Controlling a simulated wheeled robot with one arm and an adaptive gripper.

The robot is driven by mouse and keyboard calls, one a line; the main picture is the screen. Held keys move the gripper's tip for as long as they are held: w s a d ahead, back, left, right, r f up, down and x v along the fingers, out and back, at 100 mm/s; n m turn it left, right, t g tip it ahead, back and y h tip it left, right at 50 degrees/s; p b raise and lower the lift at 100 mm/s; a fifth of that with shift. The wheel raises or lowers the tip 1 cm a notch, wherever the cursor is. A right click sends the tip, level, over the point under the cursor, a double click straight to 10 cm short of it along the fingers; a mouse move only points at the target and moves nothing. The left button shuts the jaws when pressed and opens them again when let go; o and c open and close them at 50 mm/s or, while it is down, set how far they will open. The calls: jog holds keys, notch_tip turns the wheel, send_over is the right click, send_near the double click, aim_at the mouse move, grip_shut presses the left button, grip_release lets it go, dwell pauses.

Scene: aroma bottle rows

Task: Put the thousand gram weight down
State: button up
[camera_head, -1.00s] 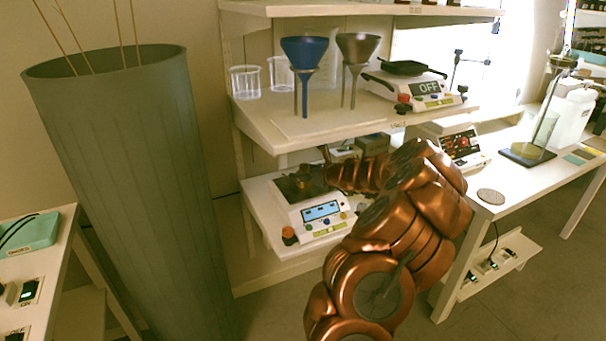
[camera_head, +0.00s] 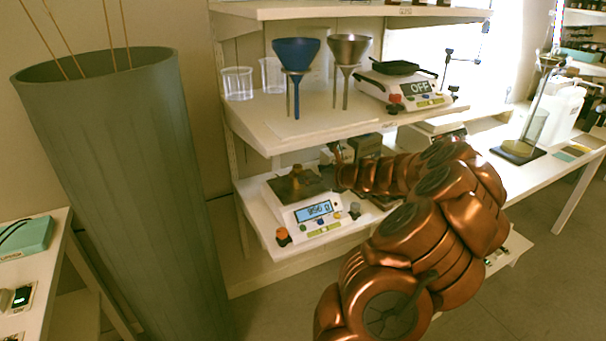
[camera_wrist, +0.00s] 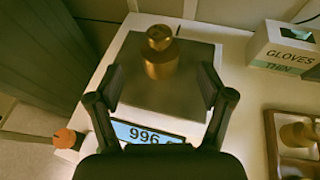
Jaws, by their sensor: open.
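The brass weight (camera_wrist: 161,58) stands upright on the dark pan (camera_wrist: 185,95) of the white balance, toward its far side; it also shows small in the head view (camera_head: 297,177). The balance (camera_head: 292,217) sits on the lower shelf, and its lit display (camera_wrist: 140,134) starts with 996; the last digits are partly covered. My gripper (camera_wrist: 160,82) is open and empty. Its fingers are spread to either side, on the near side of the weight and apart from it. In the head view the gripper is small and hard to make out beside the pan.
A gloves box (camera_wrist: 284,48) and a wooden tray (camera_wrist: 270,145) holding weights stand right of the balance. The shelf above (camera_head: 255,118) carries funnels, beakers and another balance (camera_head: 412,90). A tall grey-green bin (camera_head: 110,180) stands at the left.

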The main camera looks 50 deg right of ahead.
jog(key=shift+v, duration=2.25)
jog(key=shift+a, duration=0.1)
